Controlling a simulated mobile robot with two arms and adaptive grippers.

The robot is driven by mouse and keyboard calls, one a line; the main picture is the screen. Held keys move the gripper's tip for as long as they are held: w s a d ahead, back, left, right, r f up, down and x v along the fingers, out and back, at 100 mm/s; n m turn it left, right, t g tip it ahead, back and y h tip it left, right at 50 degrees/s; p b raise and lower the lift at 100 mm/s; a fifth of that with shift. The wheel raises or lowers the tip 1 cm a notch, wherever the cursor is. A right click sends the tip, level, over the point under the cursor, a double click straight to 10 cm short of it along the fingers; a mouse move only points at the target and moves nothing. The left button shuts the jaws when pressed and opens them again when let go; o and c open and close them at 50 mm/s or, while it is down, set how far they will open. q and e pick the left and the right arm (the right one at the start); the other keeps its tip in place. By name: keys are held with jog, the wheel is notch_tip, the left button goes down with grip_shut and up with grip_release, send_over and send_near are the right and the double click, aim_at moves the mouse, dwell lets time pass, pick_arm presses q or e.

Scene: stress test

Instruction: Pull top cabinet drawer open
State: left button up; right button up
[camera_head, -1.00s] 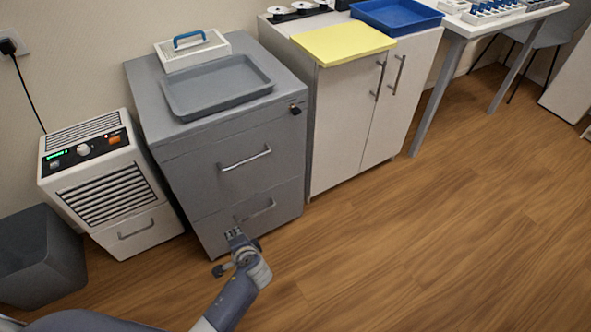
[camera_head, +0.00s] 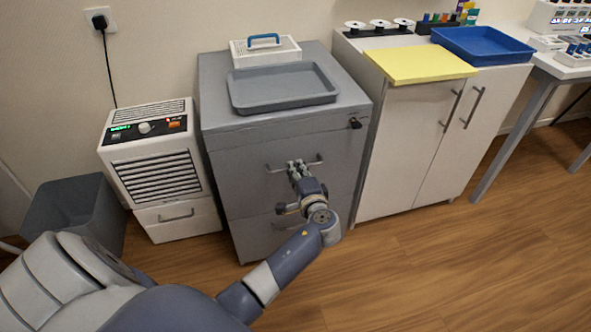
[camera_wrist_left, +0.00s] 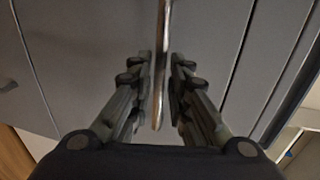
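The grey cabinet (camera_head: 222,134) stands against the wall. Its top drawer (camera_head: 238,178) looks flush with the cabinet front. The drawer's metal bar handle (camera_head: 275,170) is partly hidden by my left gripper (camera_head: 295,166), which is at its middle. In the left wrist view the handle (camera_wrist_left: 162,45) runs between the two fingers of the left gripper (camera_wrist_left: 160,80). The fingers are drawn close together and appear to be shut on the bar. The lower drawer's handle (camera_head: 288,226) is partly hidden by my left arm. My right gripper is not in view.
A grey tray (camera_head: 283,98) and a white box with a blue handle (camera_head: 265,52) are on the cabinet top. A white appliance (camera_head: 162,172) and a grey bin (camera_head: 75,205) stand left. A white cupboard (camera_head: 420,140) stands right. Floor (camera_head: 430,260) in front is clear.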

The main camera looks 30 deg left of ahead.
pick_arm(q)
jog(key=shift+x, duration=1.05)
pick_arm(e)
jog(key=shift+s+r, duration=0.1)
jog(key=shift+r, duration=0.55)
pick_arm(q)
grip_shut()
jog(key=shift+d, duration=0.1)
